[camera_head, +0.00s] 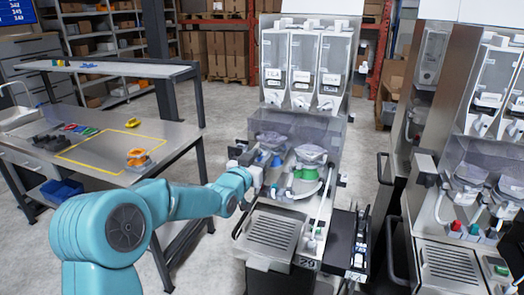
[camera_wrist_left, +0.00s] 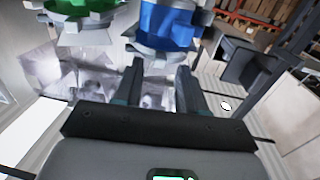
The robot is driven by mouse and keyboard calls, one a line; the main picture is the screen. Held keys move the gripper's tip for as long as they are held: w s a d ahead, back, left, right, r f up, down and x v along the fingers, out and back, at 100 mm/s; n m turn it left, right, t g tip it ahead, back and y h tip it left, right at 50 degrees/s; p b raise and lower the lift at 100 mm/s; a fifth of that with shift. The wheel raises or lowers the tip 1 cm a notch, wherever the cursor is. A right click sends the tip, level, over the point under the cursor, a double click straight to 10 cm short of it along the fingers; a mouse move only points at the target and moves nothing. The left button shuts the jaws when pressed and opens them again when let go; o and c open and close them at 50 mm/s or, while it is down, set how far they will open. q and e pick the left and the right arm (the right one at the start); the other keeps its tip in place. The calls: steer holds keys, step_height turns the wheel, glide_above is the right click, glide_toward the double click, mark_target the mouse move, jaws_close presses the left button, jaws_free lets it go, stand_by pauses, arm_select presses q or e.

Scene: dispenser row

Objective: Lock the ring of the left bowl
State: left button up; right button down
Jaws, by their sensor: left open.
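The left bowl (camera_head: 271,139) is a clear bowl on the near dispenser, with a blue ring (camera_head: 277,160) below it. The right bowl (camera_head: 311,153) beside it has a green ring (camera_head: 307,174). My left gripper (camera_head: 256,174) is in front of and just below the left bowl. In the left wrist view, my left gripper (camera_wrist_left: 158,75) is open, its two fingers apart with nothing held between them. The blue ring (camera_wrist_left: 166,24) is just beyond the fingertips, and I cannot tell whether they touch. The green ring (camera_wrist_left: 82,5) is to its left. My right gripper is not in view.
A metal drip grille (camera_head: 272,231) lies below the bowls. A white hose (camera_head: 323,190) hangs by the right bowl. A second dispenser (camera_head: 470,180) stands to the right. A workbench (camera_head: 185,140) with a yellow outline is on the left.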

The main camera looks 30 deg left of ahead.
arm_select(q)
steer(key=shift+w+f, duration=0.15)
steer(key=shift+w, duration=0.45)
steer(key=shift+s, duration=0.1)
steer(key=shift+c, duration=0.9)
jaws_close()
steer(key=shift+a, duration=0.1)
steer(key=shift+a+m+h+b, duration=0.35)
steer(key=shift+m+h, duration=0.45)
steer(key=shift+h, duration=0.5)
